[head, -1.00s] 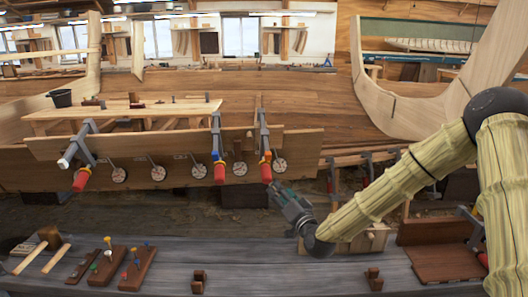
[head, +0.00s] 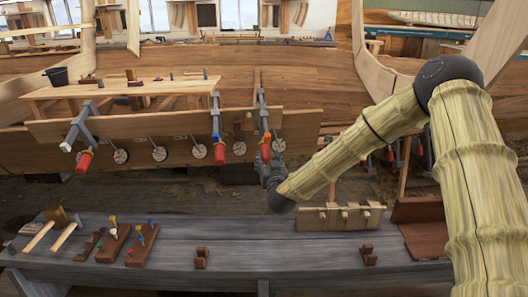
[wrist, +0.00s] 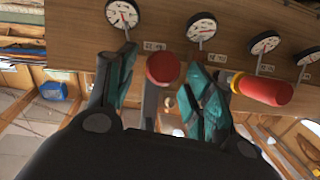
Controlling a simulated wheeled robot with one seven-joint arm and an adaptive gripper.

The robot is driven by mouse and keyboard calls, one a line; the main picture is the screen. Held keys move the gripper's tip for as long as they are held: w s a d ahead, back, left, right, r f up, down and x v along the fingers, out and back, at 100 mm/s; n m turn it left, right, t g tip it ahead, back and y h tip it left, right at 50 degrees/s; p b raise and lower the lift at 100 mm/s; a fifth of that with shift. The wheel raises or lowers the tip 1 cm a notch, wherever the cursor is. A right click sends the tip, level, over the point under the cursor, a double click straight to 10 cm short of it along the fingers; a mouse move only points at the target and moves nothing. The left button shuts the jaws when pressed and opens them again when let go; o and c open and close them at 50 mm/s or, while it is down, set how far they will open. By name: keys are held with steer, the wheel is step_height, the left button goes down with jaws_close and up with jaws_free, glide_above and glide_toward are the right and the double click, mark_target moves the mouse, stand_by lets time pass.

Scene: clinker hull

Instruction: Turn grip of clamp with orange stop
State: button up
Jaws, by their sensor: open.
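The clamp with the orange stop (head: 266,137) is the right one of the two upright clamps on the near plank in the head view. Its red grip (head: 265,153) hangs just below the stop. My gripper (head: 269,166) is at this grip, from below and in front. In the wrist view the red grip (wrist: 163,68) shows end-on between my two teal fingers, with gaps on both sides. The fingers are open and not closed on it. The stop is not clearly visible in the wrist view.
A clamp with a blue stop (head: 215,138) and red grip (head: 219,153) stands close to the left. Another red-gripped clamp (head: 85,160) is further left. Several round dials (head: 159,153) line the plank. A grey bench (head: 230,240) with tools is in front.

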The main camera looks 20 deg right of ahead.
mark_target(264, 151)
steer(key=shift+w+d, duration=0.2)
steer(key=shift+w, duration=1.55)
steer(key=shift+w+d, duration=0.2)
steer(key=shift+w, duration=1.55)
steer(key=c, duration=1)
